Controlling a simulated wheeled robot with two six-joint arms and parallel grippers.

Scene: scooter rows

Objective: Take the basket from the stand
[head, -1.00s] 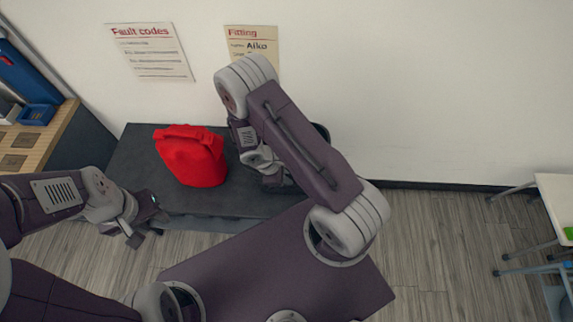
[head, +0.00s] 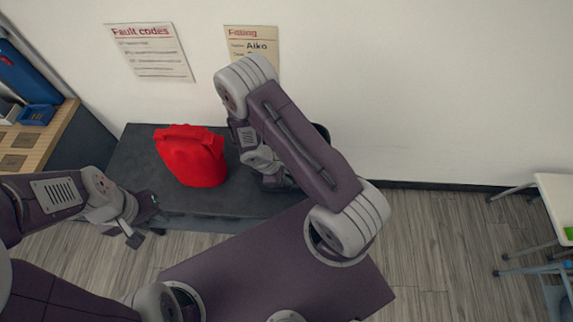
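A low dark bench (head: 140,160) stands against the wall. A red bag-like item (head: 192,157) with a top handle sits on it. I cannot make out a basket for certain; a dark rounded edge (head: 322,131) shows behind my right arm, and the rest of it is hidden. My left gripper (head: 150,220) is open and empty at the bench's front left edge, left of and below the red item. My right gripper (head: 274,182) is over the right part of the bench, partly covered by my own arm, so its fingers and anything between them are unclear.
Two notices, a fault codes sheet (head: 150,52) and a fitting sheet (head: 252,42), hang on the wall. A wooden-topped counter (head: 50,135) with blue bins (head: 37,114) stands at left. A white table (head: 556,195) stands at right. The floor between is clear.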

